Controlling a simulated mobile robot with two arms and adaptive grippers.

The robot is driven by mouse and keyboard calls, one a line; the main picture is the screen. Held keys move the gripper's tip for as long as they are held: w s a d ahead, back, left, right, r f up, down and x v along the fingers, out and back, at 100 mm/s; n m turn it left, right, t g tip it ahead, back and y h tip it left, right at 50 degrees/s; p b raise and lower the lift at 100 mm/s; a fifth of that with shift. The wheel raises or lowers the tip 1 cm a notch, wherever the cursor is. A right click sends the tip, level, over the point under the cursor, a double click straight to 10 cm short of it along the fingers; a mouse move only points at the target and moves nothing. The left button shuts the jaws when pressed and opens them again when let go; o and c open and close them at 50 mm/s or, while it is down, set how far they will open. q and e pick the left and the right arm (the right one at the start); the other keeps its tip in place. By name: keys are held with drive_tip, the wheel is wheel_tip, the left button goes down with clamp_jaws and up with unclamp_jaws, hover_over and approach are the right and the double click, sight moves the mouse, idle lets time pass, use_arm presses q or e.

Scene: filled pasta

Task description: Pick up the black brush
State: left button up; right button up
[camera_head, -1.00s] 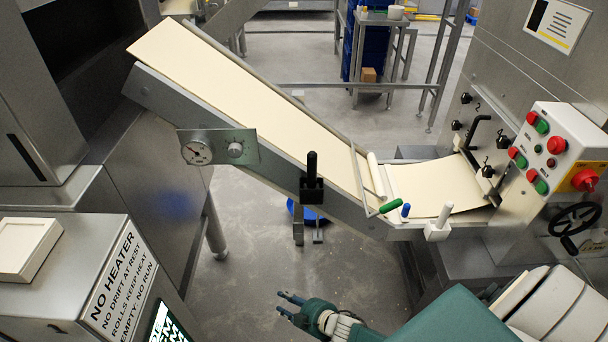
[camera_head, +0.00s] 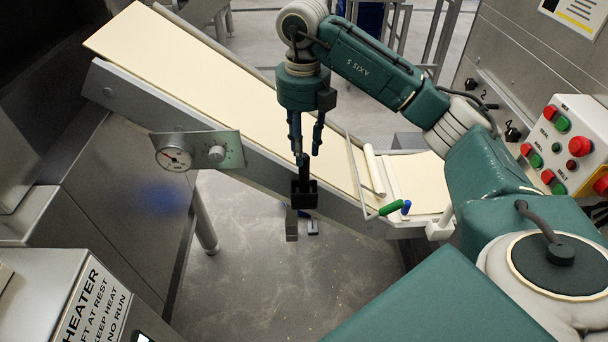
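The black brush (camera_head: 304,170) stands upright, its handle rising from a small black holder (camera_head: 304,196) on the near side of the sloping conveyor. Its lower part is hidden in the holder. My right gripper (camera_head: 307,150) points down just above the handle, with its two fingers apart and nothing held between them. The left fingertip is very close to the handle's top; I cannot tell whether they touch. My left gripper is not in view.
The conveyor (camera_head: 190,75) carries a pale dough sheet and slopes down to the right. A gauge panel (camera_head: 197,151) juts from its side. Green (camera_head: 391,207) and blue (camera_head: 406,207) handles lie right of the holder. A button box (camera_head: 570,150) stands at the right.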

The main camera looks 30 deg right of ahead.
sight(304, 177)
drive_tip(key=shift+w+d+f, duration=0.3)
drive_tip(key=shift+w+d, duration=0.1)
drive_tip(key=shift+w, duration=0.3)
drive_tip(key=shift+f, duration=0.2)
drive_tip(key=f+p, duration=0.1)
drive_tip(key=f, duration=0.2)
drive_tip(key=f+p, duration=0.1)
drive_tip(key=f, duration=0.2)
drive_tip(key=f+p, duration=0.1)
drive_tip(key=f, duration=0.2)
drive_tip(key=shift+s+p, duration=0.3)
drive_tip(key=shift+p, duration=0.05)
drive_tip(key=shift+w+f, duration=0.1)
drive_tip(key=shift+f, duration=0.45)
clamp_jaws()
